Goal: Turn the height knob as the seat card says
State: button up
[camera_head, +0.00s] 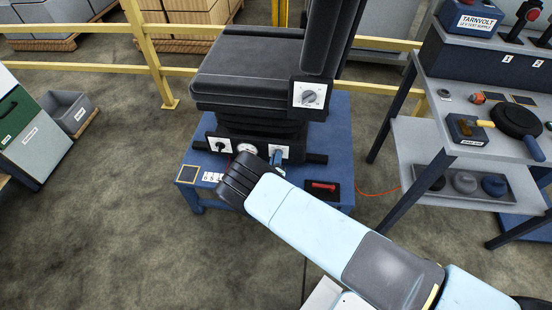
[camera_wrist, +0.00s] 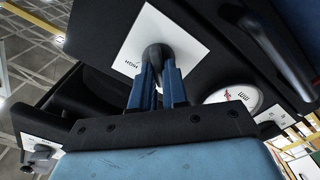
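The height knob (camera_wrist: 156,52) is dark and sits on a white plate marked HIGH (camera_wrist: 182,32) in the wrist view. The same plate (camera_head: 284,149) shows on the front of the black seat base in the head view. My gripper (camera_wrist: 159,72) has its two blue fingers at the knob, one on each side, and looks shut on it; the contact itself is partly hidden. The gripper (camera_head: 277,158) also shows in the head view. The black seat (camera_head: 245,70) stands on a blue platform (camera_head: 342,135).
A round gauge (camera_wrist: 232,97) is right of the knob in the wrist view. Another dial (camera_head: 310,95) is on the seat's side. A red item (camera_head: 322,187) lies in a black tray on the platform. Yellow rails (camera_head: 150,55) run behind.

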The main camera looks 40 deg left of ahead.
grip_shut()
jog(key=shift+d+m, duration=0.2)
jog(key=shift+m, duration=4.2)
jog(key=o, duration=0.5)
grip_release()
jog(key=shift+r, duration=0.1)
jog(key=shift+o, duration=0.2)
jog(key=shift+d, duration=0.1)
jog(key=v, duration=1.3)
jog(key=shift+s, duration=0.35)
